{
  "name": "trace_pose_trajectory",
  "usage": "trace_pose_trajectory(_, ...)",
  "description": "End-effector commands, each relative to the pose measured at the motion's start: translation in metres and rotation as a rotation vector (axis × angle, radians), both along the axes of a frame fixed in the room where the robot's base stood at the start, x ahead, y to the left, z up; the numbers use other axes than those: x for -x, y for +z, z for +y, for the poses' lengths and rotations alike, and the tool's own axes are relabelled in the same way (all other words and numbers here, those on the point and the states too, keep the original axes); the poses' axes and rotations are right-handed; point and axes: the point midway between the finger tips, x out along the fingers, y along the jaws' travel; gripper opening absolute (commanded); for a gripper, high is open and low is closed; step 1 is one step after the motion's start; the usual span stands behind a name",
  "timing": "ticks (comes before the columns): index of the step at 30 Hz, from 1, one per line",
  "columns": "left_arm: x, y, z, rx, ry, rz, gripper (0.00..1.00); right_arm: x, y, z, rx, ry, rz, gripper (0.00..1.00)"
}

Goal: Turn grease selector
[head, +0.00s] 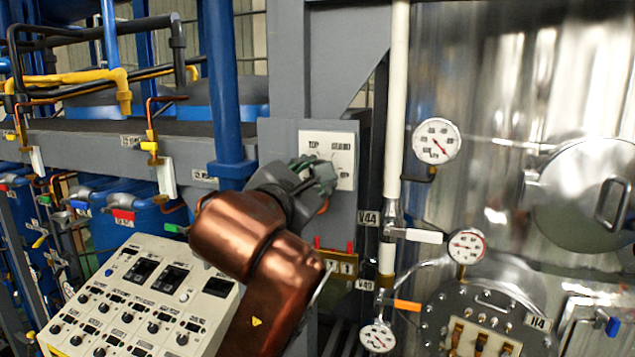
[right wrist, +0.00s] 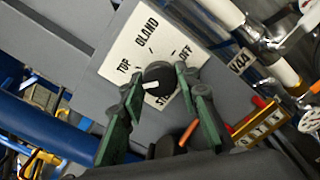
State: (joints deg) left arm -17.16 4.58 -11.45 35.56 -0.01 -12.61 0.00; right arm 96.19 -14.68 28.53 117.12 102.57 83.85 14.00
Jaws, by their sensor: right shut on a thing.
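The grease selector is a black round knob (right wrist: 158,75) with a white pointer mark. It sits on a white plate (right wrist: 140,42) lettered TOP, GLAND, OFF and a partly covered word starting ST. The pointer mark faces left in the right wrist view; which label it matches is unclear. My right gripper (right wrist: 162,86) has its green fingers on either side of the knob and is shut on it. In the head view the plate (head: 343,146) shows at the centre, and my right gripper (head: 318,174) hides the knob. My left gripper is not in view.
The plate is on a grey box (head: 282,135) beside a blue post (head: 226,85). A white vertical pipe (head: 397,100), a V44 tag (head: 368,218) and a gauge (head: 436,141) stand to the right. A control console (head: 130,315) is at lower left.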

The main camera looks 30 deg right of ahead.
Motion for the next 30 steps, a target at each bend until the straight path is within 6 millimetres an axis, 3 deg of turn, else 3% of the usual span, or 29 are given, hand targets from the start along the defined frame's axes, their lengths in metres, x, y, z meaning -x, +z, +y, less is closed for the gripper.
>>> trace_pose_trajectory(30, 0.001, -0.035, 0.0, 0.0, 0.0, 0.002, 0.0, 0.0, 0.0, 0.0, -0.625, 0.001, -0.733, 0.05)
